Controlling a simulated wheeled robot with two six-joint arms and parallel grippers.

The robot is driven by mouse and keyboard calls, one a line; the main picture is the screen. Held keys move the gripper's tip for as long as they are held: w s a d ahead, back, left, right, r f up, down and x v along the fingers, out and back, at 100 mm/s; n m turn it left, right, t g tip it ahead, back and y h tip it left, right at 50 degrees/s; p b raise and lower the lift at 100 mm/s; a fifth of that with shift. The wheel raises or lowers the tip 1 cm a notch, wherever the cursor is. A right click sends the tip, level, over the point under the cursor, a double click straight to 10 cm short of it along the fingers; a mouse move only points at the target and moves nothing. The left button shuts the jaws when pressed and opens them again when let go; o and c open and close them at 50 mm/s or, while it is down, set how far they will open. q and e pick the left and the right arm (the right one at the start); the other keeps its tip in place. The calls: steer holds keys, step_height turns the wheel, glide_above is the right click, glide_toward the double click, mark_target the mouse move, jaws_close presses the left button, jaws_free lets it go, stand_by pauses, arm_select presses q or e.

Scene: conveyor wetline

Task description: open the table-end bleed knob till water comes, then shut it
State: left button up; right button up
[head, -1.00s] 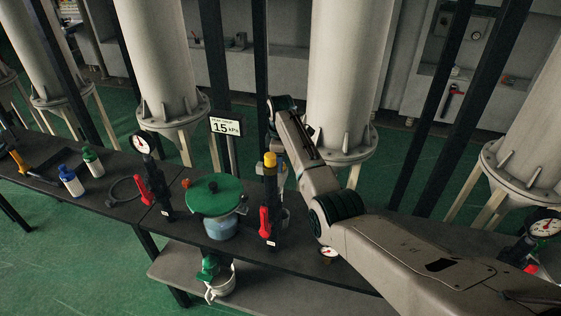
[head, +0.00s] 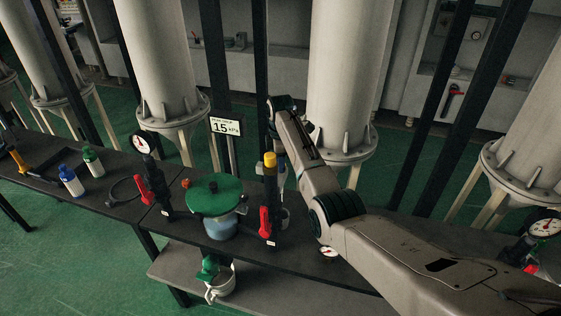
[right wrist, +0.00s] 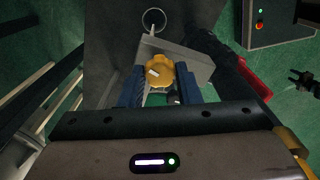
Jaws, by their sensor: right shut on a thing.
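The yellow bleed knob (right wrist: 159,74) shows in the right wrist view, on a grey block (right wrist: 185,65). My right gripper (right wrist: 160,82) has its two blue fingers on either side of the knob and is shut on it. I cannot make out any water at the knob. My left gripper is not in view.
A display (head: 225,127) reads 15 kPa. White columns (head: 345,70) stand behind.

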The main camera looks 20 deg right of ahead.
steer(key=o, duration=1)
steer(key=shift+r, duration=0.1)
steer(key=shift+r, duration=0.1)
steer(key=shift+w+r+b, duration=0.1)
steer(key=shift+r+b, duration=0.2)
steer(key=shift+b, duration=0.05)
step_height(320, 180, up, 6)
steer(key=b, duration=0.3)
steer(key=shift+r, duration=0.15)
step_height(320, 180, up, 4)
steer(key=shift+f+p, duration=0.1)
steer(key=shift+p, duration=0.45)
